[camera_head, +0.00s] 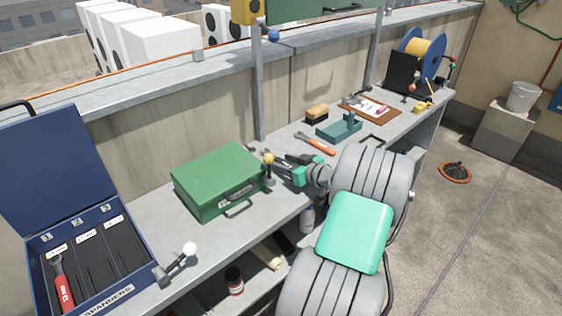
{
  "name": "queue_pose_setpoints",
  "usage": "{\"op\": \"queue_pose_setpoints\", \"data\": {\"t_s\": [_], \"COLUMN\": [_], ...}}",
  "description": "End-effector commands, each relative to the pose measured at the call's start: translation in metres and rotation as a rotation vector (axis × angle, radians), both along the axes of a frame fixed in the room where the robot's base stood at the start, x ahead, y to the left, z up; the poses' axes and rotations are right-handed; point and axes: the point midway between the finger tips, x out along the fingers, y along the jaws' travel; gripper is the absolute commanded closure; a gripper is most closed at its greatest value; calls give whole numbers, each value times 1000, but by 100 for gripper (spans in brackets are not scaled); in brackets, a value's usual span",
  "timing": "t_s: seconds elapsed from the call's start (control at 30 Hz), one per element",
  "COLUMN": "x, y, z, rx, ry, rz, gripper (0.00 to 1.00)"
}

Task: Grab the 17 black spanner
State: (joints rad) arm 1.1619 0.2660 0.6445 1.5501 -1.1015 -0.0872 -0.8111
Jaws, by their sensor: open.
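My gripper (279,163) is low over the workbench, just right of the green case, with its dark jaws pointing left and open. A slim dark tool (303,158) shows right beside the jaws and is partly hidden. It may be the black spanner, but no size mark can be read and I cannot tell if the jaws touch it. An orange-handled spanner (316,143) lies behind my gripper. At the left, the open blue spanner box (128,285) has slots numbered 1, 2 and 3. A red-handled spanner (63,287) lies in its first slot.
The closed green case (218,178) and a yellow-knobbed lever (269,160) stand close left of my gripper. A teal tray (340,129), a brush (317,113) and a clipboard (371,108) are farther back. A white-knobbed lever (189,249) is by the box.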

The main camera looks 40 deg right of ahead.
Motion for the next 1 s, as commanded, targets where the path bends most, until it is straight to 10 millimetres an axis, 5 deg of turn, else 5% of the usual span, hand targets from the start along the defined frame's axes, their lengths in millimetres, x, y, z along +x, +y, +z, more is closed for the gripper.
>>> {"op": "queue_pose_setpoints", "data": {"t_s": [0.2, 0.77, 1.0], "x": [1, 0, 0], "y": [-1, -2, -2], "z": [0, -1, -1], "rx": [-1, 0, -1], "ry": [0, 1, 1], "rz": [-3, -4, -5], "gripper": [53, 99, 100]}}
